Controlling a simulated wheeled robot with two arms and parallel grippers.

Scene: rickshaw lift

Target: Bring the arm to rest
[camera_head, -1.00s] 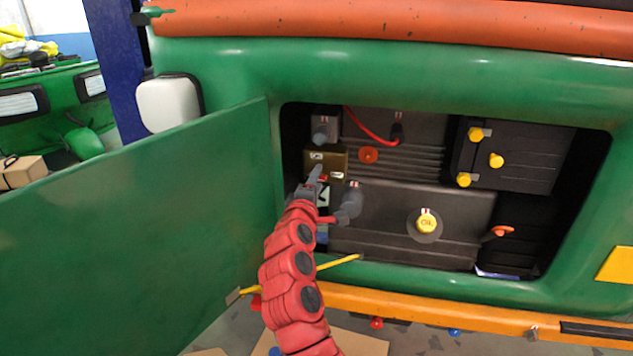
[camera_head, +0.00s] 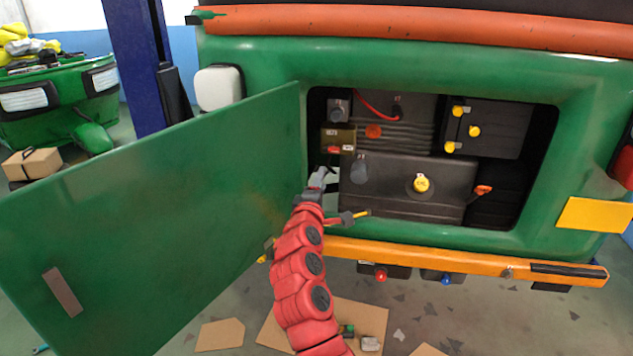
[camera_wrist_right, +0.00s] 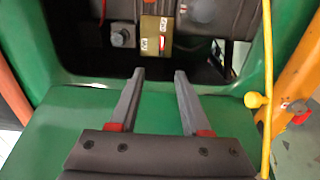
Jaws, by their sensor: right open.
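My right arm (camera_head: 302,270) is red and reaches up from the bottom of the head view. My right gripper (camera_head: 318,180) is in front of the lower left edge of the engine bay. In the right wrist view its two fingers (camera_wrist_right: 159,85) are apart with nothing between them. Beyond the fingertips are the brown box with a red switch (camera_wrist_right: 157,37) and the dark bay. The box also shows in the head view (camera_head: 338,138). My left gripper is not in view.
The open green hatch door (camera_head: 150,210) stands close to the left of my arm. A yellow rod (camera_wrist_right: 266,90) runs beside the gripper. The orange bumper (camera_head: 450,262) lies below the bay. Cardboard pieces (camera_head: 375,317) lie on the floor.

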